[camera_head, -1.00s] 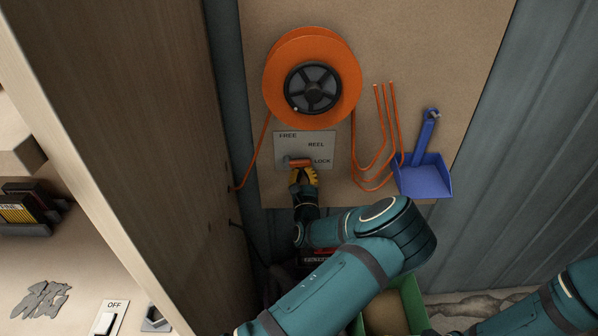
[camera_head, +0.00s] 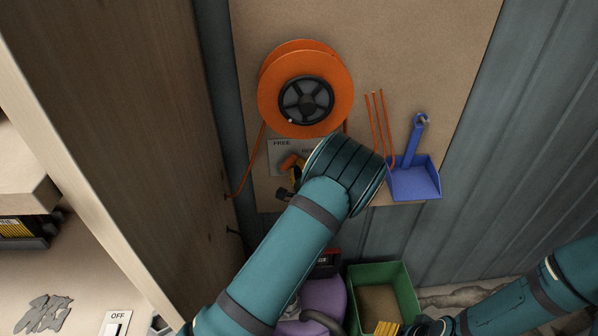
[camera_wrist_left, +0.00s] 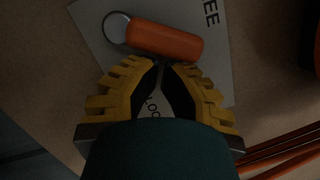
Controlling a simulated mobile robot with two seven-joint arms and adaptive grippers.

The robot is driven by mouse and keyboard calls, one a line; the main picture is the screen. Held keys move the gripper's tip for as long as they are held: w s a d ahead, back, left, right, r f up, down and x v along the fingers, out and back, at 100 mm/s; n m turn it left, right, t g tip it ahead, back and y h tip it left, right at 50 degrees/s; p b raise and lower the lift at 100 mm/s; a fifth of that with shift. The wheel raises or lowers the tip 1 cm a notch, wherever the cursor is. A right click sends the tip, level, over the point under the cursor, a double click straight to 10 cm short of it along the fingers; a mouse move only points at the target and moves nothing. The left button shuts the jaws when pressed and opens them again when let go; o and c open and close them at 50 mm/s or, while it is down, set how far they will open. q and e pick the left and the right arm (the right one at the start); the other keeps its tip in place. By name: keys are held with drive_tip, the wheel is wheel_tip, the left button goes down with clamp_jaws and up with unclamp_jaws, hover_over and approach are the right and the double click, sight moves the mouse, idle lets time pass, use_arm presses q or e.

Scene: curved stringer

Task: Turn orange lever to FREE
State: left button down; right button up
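The orange lever (camera_head: 290,161) sits on the grey label plate (camera_head: 280,144) below the orange reel. My left gripper (camera_head: 299,170) is at the lever, partly hidden by my own forearm, which also covers the LOCK side. In the left wrist view the lever (camera_wrist_left: 165,40) lies across, just beyond the yellow fingertips (camera_wrist_left: 162,67). These fingertips are nearly together with nothing seen between them. Whether they touch the lever is unclear. My right gripper (camera_head: 387,328) shows only partly at the bottom edge.
The orange reel (camera_head: 306,90) hangs above the plate, with orange cable around it. A blue dustpan (camera_head: 413,180) hangs on the right. A green bin (camera_head: 383,272) and a purple object (camera_head: 318,300) stand below. A wooden panel (camera_head: 120,130) stands close on the left.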

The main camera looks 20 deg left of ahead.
sight(304, 156)
use_arm(q)
drive_tip(key=shift+s+a+r+n+g+h+b, duration=0.1)
drive_tip(key=shift+a+r+n+g+b, duration=0.25)
drive_tip(key=shift+n+b, duration=0.6)
drive_tip(key=shift+s+a+r+n+g+h+b, duration=0.15)
drive_tip(key=shift+r+n+b, duration=0.25)
drive_tip(key=shift+n+b, duration=0.55)
drive_tip(key=shift+s+a+r+n+g+h+b, duration=0.15)
drive_tip(key=shift+r+n+g+b, duration=0.3)
drive_tip(key=shift+n, duration=0.85)
use_arm(e)
drive_tip(key=shift+s+a+f, duration=0.1)
drive_tip(key=shift+s+f, duration=0.15)
drive_tip(key=shift+f, duration=0.6)
drive_tip(key=shift+s+a+f, duration=0.15)
drive_tip(key=shift+s+f, duration=0.15)
drive_tip(key=shift+f, duration=0.6)
drive_tip(key=shift+s+a+f, duration=0.1)
drive_tip(key=shift+s+f, duration=0.15)
drive_tip(key=shift+f, duration=0.6)
